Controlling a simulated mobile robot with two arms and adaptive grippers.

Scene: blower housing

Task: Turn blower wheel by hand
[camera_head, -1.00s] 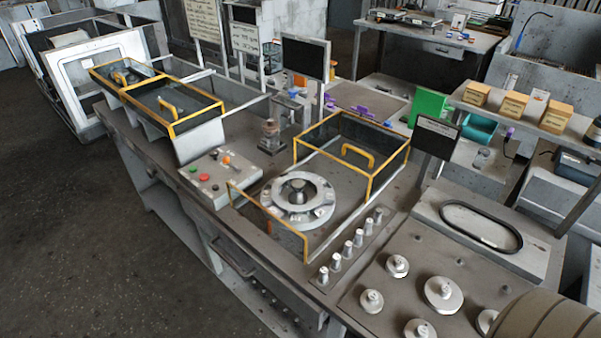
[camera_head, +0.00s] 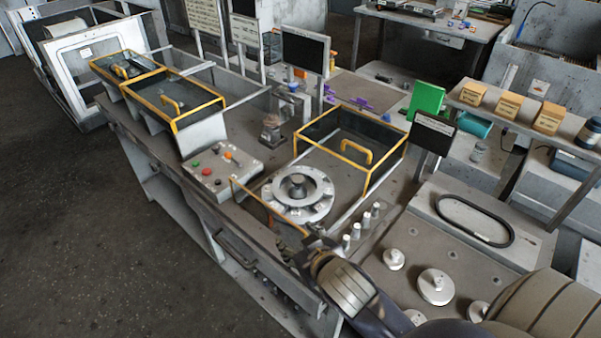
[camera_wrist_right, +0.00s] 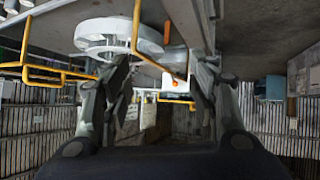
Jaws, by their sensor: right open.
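My left gripper is not in view.
A low yellow-edged panel (camera_head: 270,208) stands between the right gripper and the wheel. A button box (camera_head: 222,168) is left of the wheel. Several small knobs (camera_head: 365,220) stand in a row to the right, near my right arm. Open floor (camera_head: 90,230) lies at left.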

